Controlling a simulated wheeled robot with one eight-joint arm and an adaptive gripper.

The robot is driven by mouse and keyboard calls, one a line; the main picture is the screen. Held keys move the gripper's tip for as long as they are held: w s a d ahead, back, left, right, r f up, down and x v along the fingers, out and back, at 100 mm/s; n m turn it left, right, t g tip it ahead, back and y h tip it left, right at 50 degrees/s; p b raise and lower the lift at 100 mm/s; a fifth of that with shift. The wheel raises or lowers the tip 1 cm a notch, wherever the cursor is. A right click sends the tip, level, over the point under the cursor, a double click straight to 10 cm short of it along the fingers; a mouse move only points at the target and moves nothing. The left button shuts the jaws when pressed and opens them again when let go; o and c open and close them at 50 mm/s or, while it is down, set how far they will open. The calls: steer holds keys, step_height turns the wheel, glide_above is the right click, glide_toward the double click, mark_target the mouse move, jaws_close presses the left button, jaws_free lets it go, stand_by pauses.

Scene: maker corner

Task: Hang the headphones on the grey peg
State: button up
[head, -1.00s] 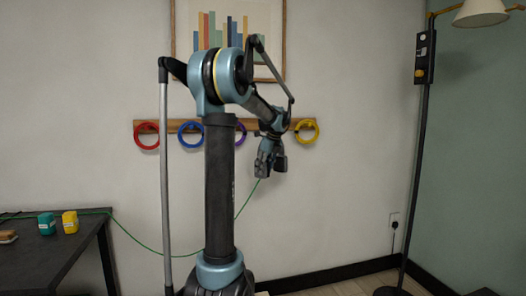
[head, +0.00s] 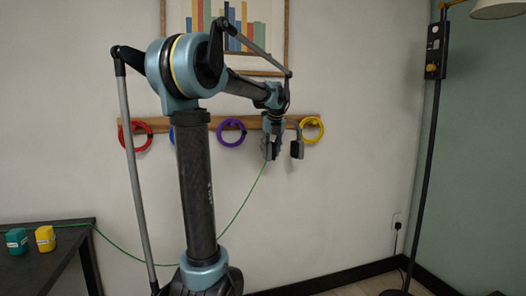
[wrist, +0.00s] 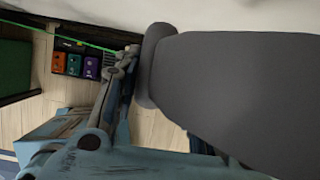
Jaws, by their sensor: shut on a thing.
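My gripper (head: 274,128) is in front of the wall rail, between the purple ring and the yellow ring. It is shut on the dark grey headphones (head: 297,149), whose two cups hang below it, apart from each other. A large smooth dark grey part of the headphones (wrist: 235,85) fills the right of the wrist view. The wooden rail (head: 257,123) carries a red ring (head: 121,131), a purple ring (head: 231,144) and a yellow ring (head: 312,140); a blue ring (head: 172,136) is mostly behind my arm. I cannot make out the grey peg; my gripper covers part of the rail.
A green cable (head: 238,210) runs from the dark table (head: 60,262) at left up to the headphones. Teal (head: 17,241) and yellow (head: 45,238) blocks sit on the table. A floor lamp (head: 428,160) stands at right. A framed chart (head: 260,66) hangs above the rail.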

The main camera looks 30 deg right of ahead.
steer(key=shift+w+a+f, duration=0.1)
steer(key=shift+w, duration=1.05)
steer(key=w+d+f, duration=0.1)
steer(key=w+d, duration=0.1)
steer(key=w, duration=0.7)
steer(key=shift+f, duration=0.2)
stand_by(0.3)
steer(key=shift+w+d, duration=0.1)
stand_by(0.6)
steer(key=o, duration=1.3)
steer(key=v, duration=1.1)
steer(key=shift+r, duration=0.4)
